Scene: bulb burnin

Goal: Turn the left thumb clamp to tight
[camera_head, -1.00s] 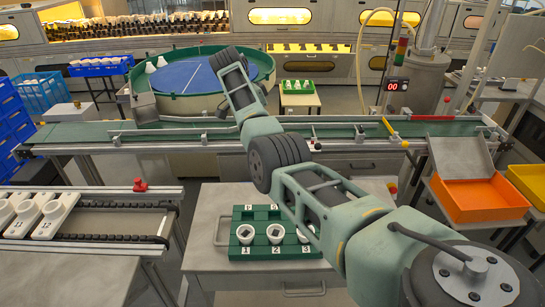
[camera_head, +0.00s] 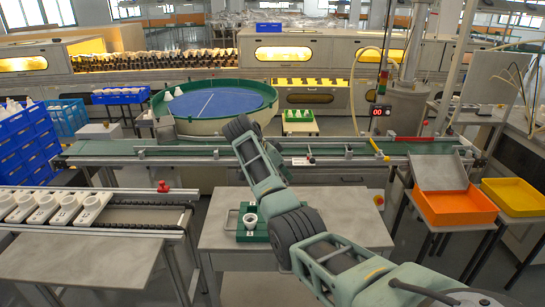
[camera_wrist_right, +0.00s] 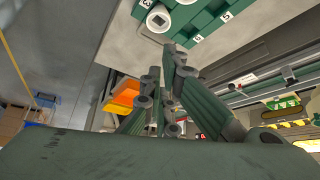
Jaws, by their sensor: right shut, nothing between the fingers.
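The thumb clamps are too small to tell apart surely. A red knob (camera_head: 163,187) sits on the left rack's rail. I cannot tell which is the left thumb clamp or how it is turned. My right arm reaches up from the lower right in the head view, across the grey table toward the conveyor. My right gripper (camera_wrist_right: 168,65) shows in the wrist view, shut and empty, apart from the green tray. My left gripper is not in view.
An orange bin (camera_head: 455,206) and a yellow bin (camera_head: 515,196) stand right. A rack of white holders (camera_head: 90,207) stands left.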

